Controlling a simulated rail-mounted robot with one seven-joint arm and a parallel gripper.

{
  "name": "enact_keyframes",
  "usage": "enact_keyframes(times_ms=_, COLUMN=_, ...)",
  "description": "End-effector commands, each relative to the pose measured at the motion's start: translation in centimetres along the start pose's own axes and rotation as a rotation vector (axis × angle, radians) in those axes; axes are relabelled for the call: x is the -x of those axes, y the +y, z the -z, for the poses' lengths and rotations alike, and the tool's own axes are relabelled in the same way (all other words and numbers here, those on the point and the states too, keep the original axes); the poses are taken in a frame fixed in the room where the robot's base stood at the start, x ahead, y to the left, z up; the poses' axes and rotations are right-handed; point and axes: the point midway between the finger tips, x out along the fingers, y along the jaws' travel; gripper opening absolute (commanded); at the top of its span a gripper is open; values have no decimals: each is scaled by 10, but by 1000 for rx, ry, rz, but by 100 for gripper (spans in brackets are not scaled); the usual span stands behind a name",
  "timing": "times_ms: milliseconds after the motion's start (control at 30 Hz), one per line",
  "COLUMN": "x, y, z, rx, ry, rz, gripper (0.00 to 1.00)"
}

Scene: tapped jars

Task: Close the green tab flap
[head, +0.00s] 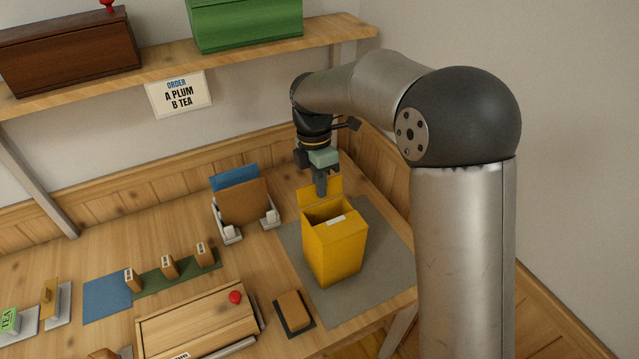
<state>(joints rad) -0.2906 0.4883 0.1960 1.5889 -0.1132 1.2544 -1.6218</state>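A yellow box (337,255) stands open on a grey mat at the right of the table. Its yellow flap (308,196) stands up at the back edge, and a pale strip shows at the opening. No green tab can be made out on the flap; my gripper covers part of it. My gripper (321,192) points down at the raised flap, above the back of the box. Its fingers show as one narrow dark bar with nothing visible in them. I cannot tell whether they touch the flap.
A holder with brown and blue cards (241,200) stands left of the box. A wooden case with a red knob (195,318) and a brown block on a dark pad (294,310) lie in front. The grey mat (382,245) is clear right of the box. A shelf (230,58) hangs behind.

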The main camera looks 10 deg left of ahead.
Motion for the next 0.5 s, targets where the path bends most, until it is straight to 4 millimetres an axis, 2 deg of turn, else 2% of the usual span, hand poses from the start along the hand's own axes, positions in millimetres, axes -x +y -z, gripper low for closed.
enact_keyframes(times_ms=233, x=-4, y=-3, z=-1, rx=-1, ry=-1, rz=-75, gripper=0)
enact_keyframes(times_ms=500, x=-10, y=-13, z=-1, rx=-3, ry=-5, rz=-281, gripper=0)
